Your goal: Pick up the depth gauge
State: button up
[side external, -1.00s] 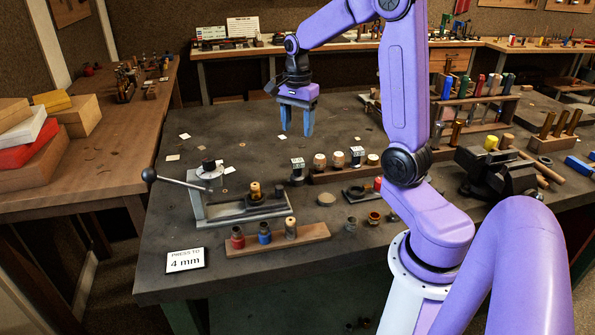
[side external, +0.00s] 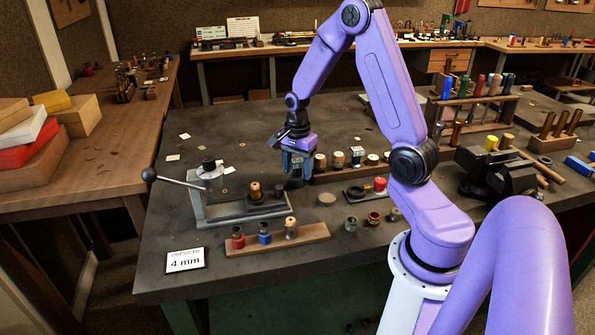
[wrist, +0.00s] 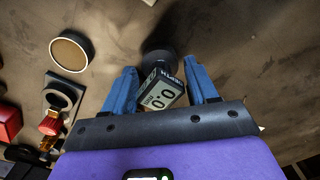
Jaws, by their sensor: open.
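The depth gauge (wrist: 159,94) has a dark round base and a pale digital display reading 0.0. In the wrist view it stands between the two blue fingers of my gripper (wrist: 160,72), with a visible gap on the side of the right finger. In the side view my gripper (side external: 297,172) is lowered over the gauge, pointing down with its fingers apart. The fingers hide most of the gauge there; its dark base (side external: 295,183) shows below them. Whether the fingers touch it, I cannot tell.
A similar display device (side external: 356,156) stands by the wooden rack to the right. A lever press (side external: 245,208) and a wooden block with several coloured pieces (side external: 278,240) are at the left front. A round tan disc (side external: 326,199) lies nearby. A card (side external: 185,260) reads 4 mm.

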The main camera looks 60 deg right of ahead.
jog(key=shift+f, duration=0.85)
jog(key=c, duration=0.9)
jog(key=shift+r, duration=0.15)
